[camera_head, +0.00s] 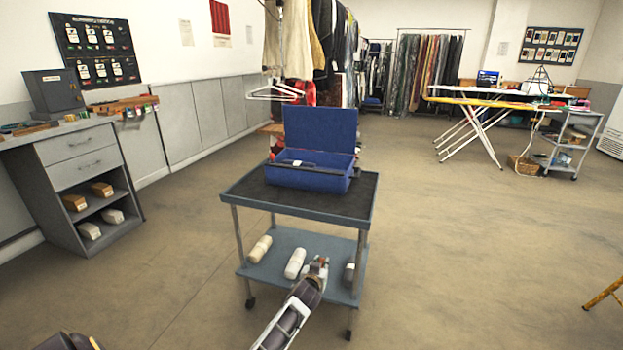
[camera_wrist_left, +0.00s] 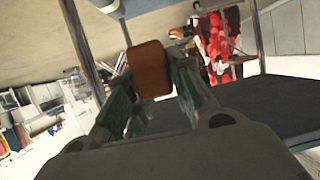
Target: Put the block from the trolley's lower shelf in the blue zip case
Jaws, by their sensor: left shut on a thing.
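The blue zip case (camera_head: 320,136) stands open on the trolley's top (camera_head: 230,188), its lid upright at the back. A small white item lies at the case; I cannot tell what it is. My left gripper (camera_head: 319,264) is at the trolley's lower shelf (camera_head: 262,272), between the white roll and a grey item. In the left wrist view the left gripper (camera_wrist_left: 152,92) is shut on a brown block (camera_wrist_left: 150,68), which stands up between its fingers. In the head view the gripper largely hides the block. My right gripper is not in view.
A beige roll (camera_head: 260,249), a white roll (camera_head: 295,263) and a grey item (camera_head: 349,274) lie on the lower shelf. Trolley posts and the top limit room there. A drawer cabinet (camera_head: 85,160) stands left. Floor right of the trolley is clear.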

